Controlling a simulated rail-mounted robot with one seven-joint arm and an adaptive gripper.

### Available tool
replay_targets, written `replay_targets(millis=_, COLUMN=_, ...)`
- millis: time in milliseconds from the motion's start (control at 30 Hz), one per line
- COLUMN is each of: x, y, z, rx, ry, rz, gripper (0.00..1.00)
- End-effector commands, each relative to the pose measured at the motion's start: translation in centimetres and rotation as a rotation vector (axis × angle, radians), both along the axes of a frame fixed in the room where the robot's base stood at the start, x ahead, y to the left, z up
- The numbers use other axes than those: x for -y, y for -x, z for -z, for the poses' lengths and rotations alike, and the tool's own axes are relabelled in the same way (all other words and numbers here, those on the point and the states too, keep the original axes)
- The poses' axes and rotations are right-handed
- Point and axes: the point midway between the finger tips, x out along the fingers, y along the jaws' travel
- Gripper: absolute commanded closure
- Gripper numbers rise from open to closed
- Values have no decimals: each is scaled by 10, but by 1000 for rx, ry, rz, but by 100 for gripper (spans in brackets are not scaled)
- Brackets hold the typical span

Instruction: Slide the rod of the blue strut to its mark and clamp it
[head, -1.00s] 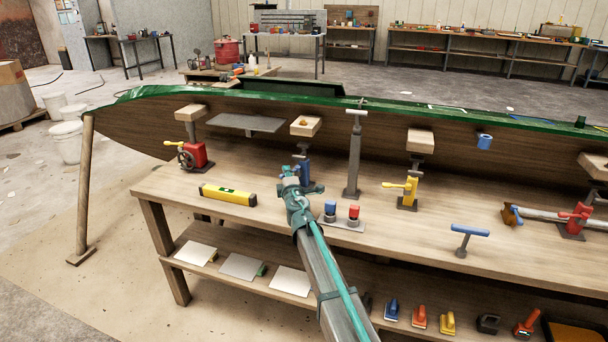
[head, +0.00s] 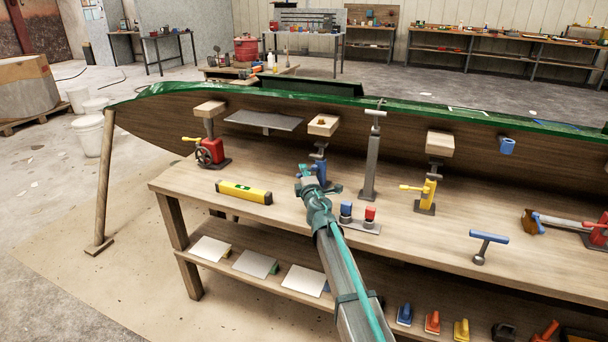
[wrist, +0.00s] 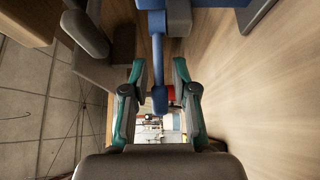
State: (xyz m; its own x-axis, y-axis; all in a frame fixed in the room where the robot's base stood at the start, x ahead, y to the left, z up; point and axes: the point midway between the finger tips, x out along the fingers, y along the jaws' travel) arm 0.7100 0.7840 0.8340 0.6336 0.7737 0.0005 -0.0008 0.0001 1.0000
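The blue strut (head: 321,170) stands on the bench under the hull. Its short rod carries a wooden pad (head: 323,125), with an orange spot on it, near the hull side. No mark on the rod can be made out. My gripper (head: 306,180) is at the near left side of the strut and partly hides its base. In the wrist view, a blue bar with a rounded end (wrist: 159,98), apparently the strut's lever, reaches down between my two teal fingers (wrist: 158,88). The fingers are apart, with a gap on each side of the bar.
A red strut (head: 212,152) stands to the left, a yellow strut (head: 427,190) and a grey post (head: 371,165) to the right. A yellow level (head: 244,192) lies on the bench (head: 290,215). Blue and red capped pieces (head: 358,220) stand close right of my arm. A blue T-handle (head: 487,243) is farther right.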

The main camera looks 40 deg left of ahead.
Motion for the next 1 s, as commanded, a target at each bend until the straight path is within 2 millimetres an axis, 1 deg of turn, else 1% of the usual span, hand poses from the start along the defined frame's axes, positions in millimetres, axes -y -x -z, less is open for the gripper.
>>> replay_targets(millis=33, x=0, y=0, z=0, rx=0, ry=0, rz=0, gripper=59)
replay_targets(millis=67, x=0, y=0, z=0, rx=0, ry=0, rz=0, gripper=56)
replay_targets(millis=367, x=1, y=0, z=0, rx=-1, ry=-1, rz=0, gripper=56)
replay_targets(millis=567, x=9, y=7, z=0, rx=-1, ry=-1, rz=1, gripper=56)
replay_targets(millis=767, x=32, y=26, z=0, rx=0, ry=-1, rz=1, gripper=56)
replay_targets(millis=1000, x=69, y=56, z=0, rx=-1, ry=-1, rz=0, gripper=56)
